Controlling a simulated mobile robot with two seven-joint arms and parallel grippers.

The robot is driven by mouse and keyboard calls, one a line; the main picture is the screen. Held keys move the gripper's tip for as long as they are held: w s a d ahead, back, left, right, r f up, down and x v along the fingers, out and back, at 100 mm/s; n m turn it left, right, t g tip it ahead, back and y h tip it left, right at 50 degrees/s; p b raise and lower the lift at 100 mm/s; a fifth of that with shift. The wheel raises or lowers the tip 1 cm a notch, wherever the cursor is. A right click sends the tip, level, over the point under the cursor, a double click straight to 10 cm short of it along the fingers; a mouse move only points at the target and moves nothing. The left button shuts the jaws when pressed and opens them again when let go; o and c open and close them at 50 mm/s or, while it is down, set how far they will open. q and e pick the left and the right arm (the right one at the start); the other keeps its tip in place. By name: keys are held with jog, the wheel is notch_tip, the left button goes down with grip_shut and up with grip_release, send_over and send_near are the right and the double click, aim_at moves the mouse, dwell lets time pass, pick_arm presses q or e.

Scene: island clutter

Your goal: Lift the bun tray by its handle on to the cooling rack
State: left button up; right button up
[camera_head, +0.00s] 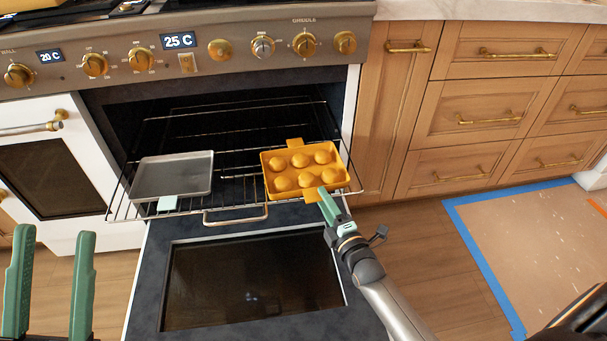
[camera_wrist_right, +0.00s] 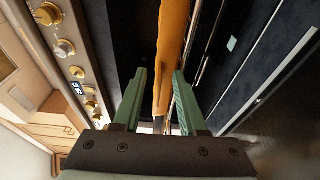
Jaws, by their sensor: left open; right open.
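The orange bun tray (camera_head: 266,172) holds several round buns and sits on the pulled-out wire oven rack (camera_head: 236,180). A small tab handle (camera_head: 294,142) shows at its far edge. My right gripper (camera_head: 325,195) is at the tray's near edge, covering part of it. In the right wrist view my right gripper (camera_wrist_right: 160,74) is open, with the tray (camera_wrist_right: 170,50) seen edge-on between its fingers; I cannot tell whether they touch it. My left gripper (camera_head: 52,245) is open and empty at the lower left. I cannot pick out a separate cooling rack.
A grey metal tray (camera_head: 172,176) with a pale green tab lies left of the bun tray on the same rack. The open oven door (camera_head: 250,285) lies below. Wooden drawers (camera_head: 470,110) stand at the right, and blue tape (camera_head: 480,255) marks the floor.

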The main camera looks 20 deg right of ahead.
jog(key=shift+w, duration=0.4)
jog(key=shift+c, duration=0.2)
grip_shut()
dwell(0.8)
jog(key=shift+r, duration=0.2)
